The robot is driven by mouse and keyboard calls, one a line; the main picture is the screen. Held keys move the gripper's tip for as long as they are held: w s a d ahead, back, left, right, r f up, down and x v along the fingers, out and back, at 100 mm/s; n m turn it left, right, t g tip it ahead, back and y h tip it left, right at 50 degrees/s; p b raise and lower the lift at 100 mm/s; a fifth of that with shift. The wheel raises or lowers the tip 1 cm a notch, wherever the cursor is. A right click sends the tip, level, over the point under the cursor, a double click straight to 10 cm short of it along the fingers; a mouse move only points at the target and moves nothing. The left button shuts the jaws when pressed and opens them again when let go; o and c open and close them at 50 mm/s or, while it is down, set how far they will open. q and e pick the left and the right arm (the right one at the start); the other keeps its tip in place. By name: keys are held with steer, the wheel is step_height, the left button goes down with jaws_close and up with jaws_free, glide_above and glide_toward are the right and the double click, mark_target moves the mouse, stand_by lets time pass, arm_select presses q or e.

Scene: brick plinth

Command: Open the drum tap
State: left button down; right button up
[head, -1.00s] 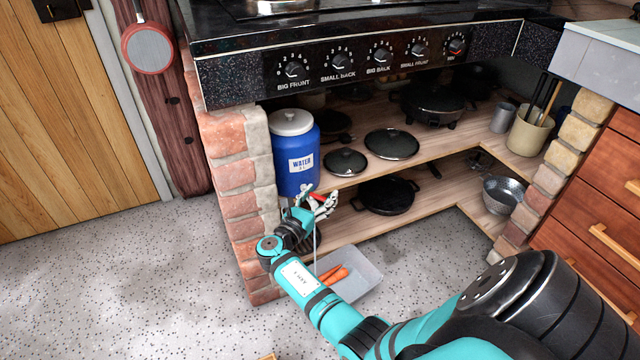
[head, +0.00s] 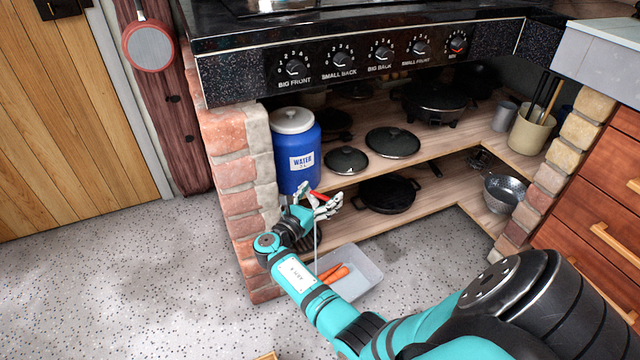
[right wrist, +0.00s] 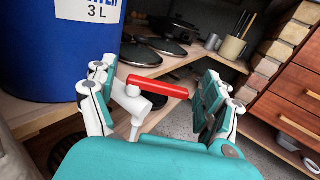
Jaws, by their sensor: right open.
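The blue water drum (head: 297,181) with a white lid stands on the upper shelf beside the brick pillar. Its tap has a white body (right wrist: 133,100) and a red lever (right wrist: 158,87), which points sideways to the right in the right wrist view. The lever also shows in the head view (head: 319,195). My right gripper (head: 320,200) is open, its fingers on either side of the tap and lever in the right wrist view (right wrist: 157,82). I cannot tell whether a finger touches the lever. A thin pale vertical line runs below the tap; I cannot tell whether it is water. My left gripper is out of view.
A grey tray (head: 367,272) with carrots (head: 334,273) lies on the floor below the tap. The brick pillar (head: 238,205) is close on the left. Pan lids (head: 392,142) and a black pan (head: 388,194) lie on the shelves. The stove front overhangs the drum.

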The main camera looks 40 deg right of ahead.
steer(key=v, duration=1.2)
